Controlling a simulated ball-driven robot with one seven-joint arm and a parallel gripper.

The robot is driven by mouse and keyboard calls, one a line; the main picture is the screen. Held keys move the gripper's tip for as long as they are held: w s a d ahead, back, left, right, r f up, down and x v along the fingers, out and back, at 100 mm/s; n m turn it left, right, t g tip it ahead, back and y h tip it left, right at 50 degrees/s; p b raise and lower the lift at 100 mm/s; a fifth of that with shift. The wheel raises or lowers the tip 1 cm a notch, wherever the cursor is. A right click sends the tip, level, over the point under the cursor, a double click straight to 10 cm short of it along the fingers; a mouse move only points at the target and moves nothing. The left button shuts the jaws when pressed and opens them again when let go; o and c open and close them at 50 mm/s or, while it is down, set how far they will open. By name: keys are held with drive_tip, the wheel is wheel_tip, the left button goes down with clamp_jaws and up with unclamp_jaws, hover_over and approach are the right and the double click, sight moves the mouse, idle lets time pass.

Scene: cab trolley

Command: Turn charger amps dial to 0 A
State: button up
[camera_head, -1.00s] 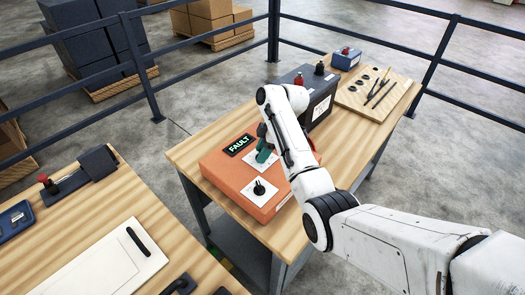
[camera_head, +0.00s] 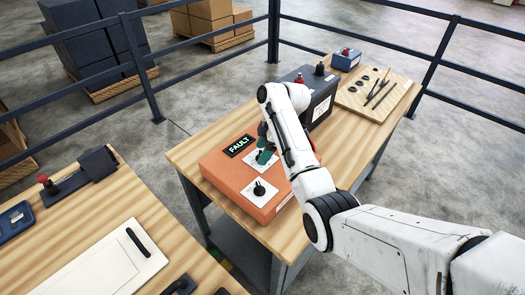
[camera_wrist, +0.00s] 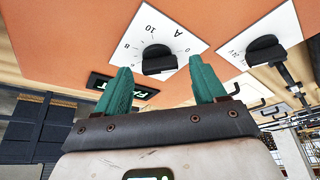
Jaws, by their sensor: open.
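The orange charger (camera_head: 225,178) lies on the wooden bench with a black display (camera_head: 240,145) reading FAULT. Its amps dial is a black knob (camera_wrist: 157,58) on a white plate (camera_wrist: 180,22) marked A, 10 and 0 in the wrist view. My gripper (camera_wrist: 160,66) has green fingers, open and spread to either side of this knob, with visible gaps. I cannot tell which mark the knob points to. In the head view my gripper (camera_head: 264,150) is over the amps plate and hides most of the dial. The second dial (camera_head: 259,189), marked 24V in the wrist view (camera_wrist: 265,50), is beside it.
A dark box (camera_head: 318,95) with red and black terminals stands behind the charger, close to my arm. A wooden board (camera_head: 365,95) with tools lies farther back. A second bench (camera_head: 75,225) is at left. Dark railings (camera_head: 150,75) run behind.

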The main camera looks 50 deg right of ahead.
drive_tip(key=p+v, duration=0.1)
drive_tip(key=v, duration=0.9)
drive_tip(key=shift+d, duration=0.1)
idle(0.3)
